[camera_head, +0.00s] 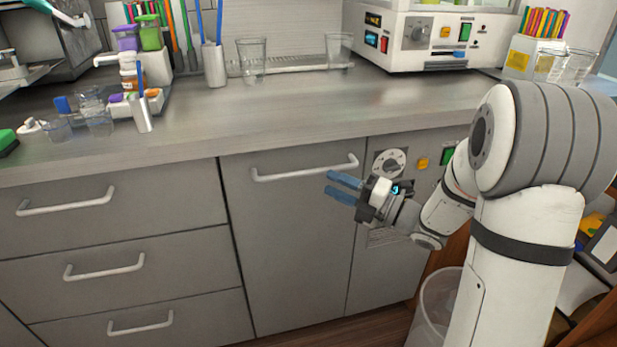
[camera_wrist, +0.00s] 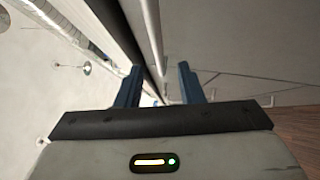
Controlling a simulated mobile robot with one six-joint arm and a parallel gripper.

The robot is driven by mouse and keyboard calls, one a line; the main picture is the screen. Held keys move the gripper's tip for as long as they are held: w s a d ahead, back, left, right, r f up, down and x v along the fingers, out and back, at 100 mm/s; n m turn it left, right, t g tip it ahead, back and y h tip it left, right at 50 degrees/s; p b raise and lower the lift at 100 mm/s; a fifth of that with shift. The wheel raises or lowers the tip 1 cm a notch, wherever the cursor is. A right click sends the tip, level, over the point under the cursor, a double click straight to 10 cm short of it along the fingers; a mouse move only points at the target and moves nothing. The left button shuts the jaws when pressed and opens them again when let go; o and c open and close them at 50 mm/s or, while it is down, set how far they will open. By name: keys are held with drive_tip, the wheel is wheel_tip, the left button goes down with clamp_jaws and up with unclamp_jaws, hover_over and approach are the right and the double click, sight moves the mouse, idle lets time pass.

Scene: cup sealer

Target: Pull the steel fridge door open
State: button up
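The steel fridge door (camera_head: 290,240) is a tall grey panel under the counter and looks shut. Its light bar handle (camera_head: 305,173) runs across near the top. My gripper (camera_head: 329,182) has two blue fingers pointing left, apart from each other with nothing clearly held. In the head view it shows just below the right part of the handle. The gap in depth to the door cannot be told. In the wrist view my gripper (camera_wrist: 160,75) shows both fingers apart. A pale strip passes between them there, and I cannot tell whether it is the handle.
Drawers with bar handles (camera_head: 65,200) are left of the door. A panel with a knob (camera_head: 390,163) and buttons is right of it. The counter (camera_head: 200,120) above holds cups, pens and a white machine (camera_head: 435,40). A clear bin (camera_head: 437,300) stands at lower right.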

sight(308, 173)
drive_tip(key=x, duration=0.7)
drive_tip(key=shift+w+a+r, duration=0.1)
drive_tip(key=shift+a, duration=0.05)
clamp_jaws()
idle(0.4)
